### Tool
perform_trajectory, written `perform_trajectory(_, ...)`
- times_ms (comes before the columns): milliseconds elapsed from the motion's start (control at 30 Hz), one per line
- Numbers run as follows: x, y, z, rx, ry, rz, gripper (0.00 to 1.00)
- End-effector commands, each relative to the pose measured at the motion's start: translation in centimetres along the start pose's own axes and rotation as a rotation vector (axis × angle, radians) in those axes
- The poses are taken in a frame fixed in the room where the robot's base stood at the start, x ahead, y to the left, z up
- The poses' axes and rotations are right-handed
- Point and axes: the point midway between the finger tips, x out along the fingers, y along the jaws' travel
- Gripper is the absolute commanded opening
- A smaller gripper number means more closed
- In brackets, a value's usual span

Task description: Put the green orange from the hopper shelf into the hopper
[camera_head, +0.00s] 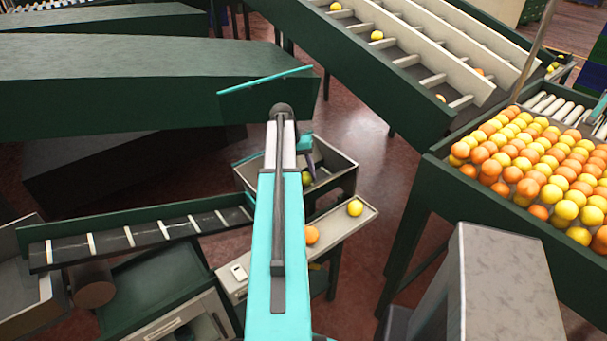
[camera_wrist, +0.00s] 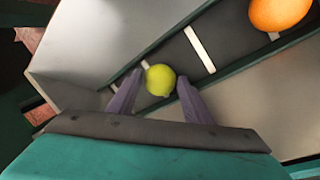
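A yellow-green orange (camera_wrist: 160,80) lies low in the grey-walled hopper (camera_wrist: 95,45), by the dark belt with white slats. In the wrist view it appears between my gripper's two purple fingertips (camera_wrist: 160,77), with narrow gaps at its sides and beyond the tips. My gripper looks open. In the head view my gripper (camera_head: 311,160) points down over the hopper (camera_head: 338,165), and a yellow-green fruit (camera_head: 307,178) shows beneath it. My arm hides part of the hopper. The grey shelf (camera_head: 335,221) beside the hopper carries an orange fruit (camera_head: 312,235) and a yellow one (camera_head: 355,208).
A slatted belt (camera_head: 145,234) runs left from the hopper. Another orange fruit (camera_wrist: 280,12) shows at upper right in the wrist view. A fruit-filled table (camera_head: 480,220) stands right, slatted chutes (camera_head: 410,62) behind, and a grey block (camera_head: 505,290) in front right.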

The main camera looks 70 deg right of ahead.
Motion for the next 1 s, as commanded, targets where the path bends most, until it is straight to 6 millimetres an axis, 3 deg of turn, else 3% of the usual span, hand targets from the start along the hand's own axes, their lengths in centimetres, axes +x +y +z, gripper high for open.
perform_trajectory(367,-1.0,0.1,0.0,0.001,0.001,0.000,0.46)
perform_trajectory(1000,-9.5,0.2,-0.1,0.001,0.000,0.000,0.46)
